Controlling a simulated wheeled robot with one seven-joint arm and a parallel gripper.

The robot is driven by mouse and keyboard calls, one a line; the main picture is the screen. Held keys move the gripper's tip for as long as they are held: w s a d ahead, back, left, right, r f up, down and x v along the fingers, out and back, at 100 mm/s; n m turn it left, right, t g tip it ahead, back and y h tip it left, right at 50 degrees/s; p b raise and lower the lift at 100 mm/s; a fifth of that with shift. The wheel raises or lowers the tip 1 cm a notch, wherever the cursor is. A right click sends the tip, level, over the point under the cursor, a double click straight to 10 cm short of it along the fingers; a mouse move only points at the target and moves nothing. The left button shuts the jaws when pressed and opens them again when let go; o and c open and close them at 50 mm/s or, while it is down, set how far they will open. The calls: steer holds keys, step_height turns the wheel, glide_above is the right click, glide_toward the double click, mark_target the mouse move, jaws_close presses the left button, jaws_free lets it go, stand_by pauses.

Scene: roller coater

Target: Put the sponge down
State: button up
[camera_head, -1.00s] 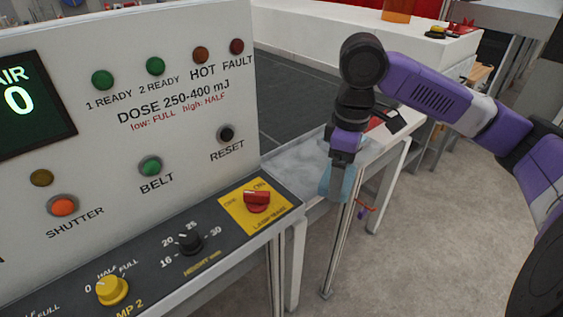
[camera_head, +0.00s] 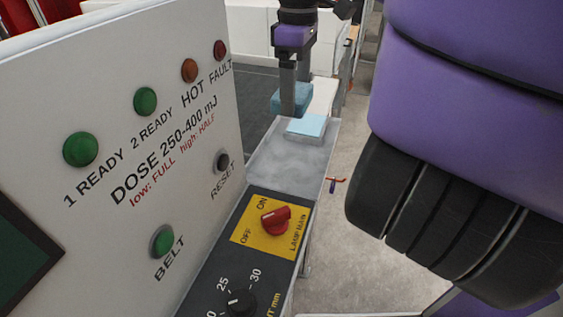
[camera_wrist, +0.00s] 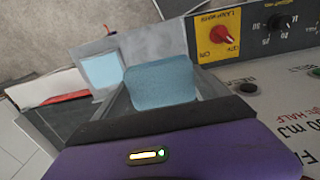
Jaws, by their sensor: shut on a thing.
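The sponge (camera_head: 291,100) is a blue block. My gripper (camera_head: 289,88) points down and is shut on it, near the far end of the grey metal side table (camera_head: 285,160). In the wrist view the sponge (camera_wrist: 162,82) sits between the two fingers of my gripper (camera_wrist: 160,95). A pale blue square with a light grey border (camera_head: 307,126) lies on the table just beside and in front of the sponge. It also shows in the wrist view (camera_wrist: 102,71). I cannot tell whether the sponge touches the table.
The control panel (camera_head: 185,130) stands at the left, with a red lamp main knob (camera_head: 275,221) on its yellow plate. The near part of the side table is clear. A small red-handled item (camera_head: 336,180) sits at the table's right edge.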

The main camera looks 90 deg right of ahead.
mark_target(293, 169)
step_height(293, 169, down, 18)
stand_by(0.5)
steer(key=shift+f, duration=0.15)
steer(key=o, duration=1.3)
step_height(293, 169, up, 12)
steer(key=shift+r, duration=0.2)
